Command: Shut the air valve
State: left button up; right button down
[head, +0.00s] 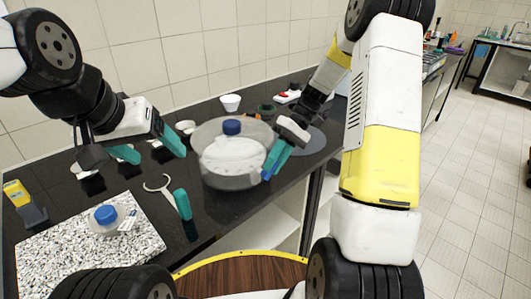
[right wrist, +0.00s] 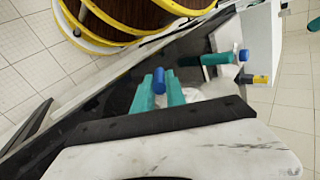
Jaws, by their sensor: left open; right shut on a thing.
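A clear round vessel (head: 235,165) with a blue knob (head: 232,127) on its lid stands near the front edge of the dark bench. A small blue piece (head: 267,174), which looks like the air valve's handle, shows at the vessel's right side. My right gripper (head: 275,160) is shut on it. In the right wrist view the blue piece (right wrist: 158,80) sits between the teal fingers of the right gripper (right wrist: 158,90). Its turn position cannot be told. My left gripper (head: 149,150) is open and empty, left of the vessel and apart from it.
A hooked tool with a teal handle (head: 182,204) lies between slab and vessel. A yellow-and-grey device (head: 20,200) stands at far left. A white cup (head: 230,103) is behind.

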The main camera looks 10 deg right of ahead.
jog(key=g+y, duration=0.1)
jog(key=f+g+y, duration=0.1)
jog(key=d+y, duration=0.1)
jog(key=shift+w+f+g+y, duration=0.25)
jog(key=shift+w+g+y, duration=0.05)
jog(key=shift+g+y, duration=0.1)
jog(key=shift+f+g+y, duration=0.35)
jog(key=shift+g+y, duration=0.3)
jog(key=shift+y, duration=0.25)
jog(key=shift+f+g+y, duration=0.3)
jog(key=shift+g+y, duration=0.35)
jog(key=shift+y, duration=0.25)
jog(key=c, duration=1.4)
grip_release()
jog(key=shift+o, duration=0.2)
jog(key=shift+w+d, duration=0.1)
jog(key=v, duration=0.7)
jog(key=shift+w+d+f, duration=0.15)
jog(key=shift+w+d, duration=0.05)
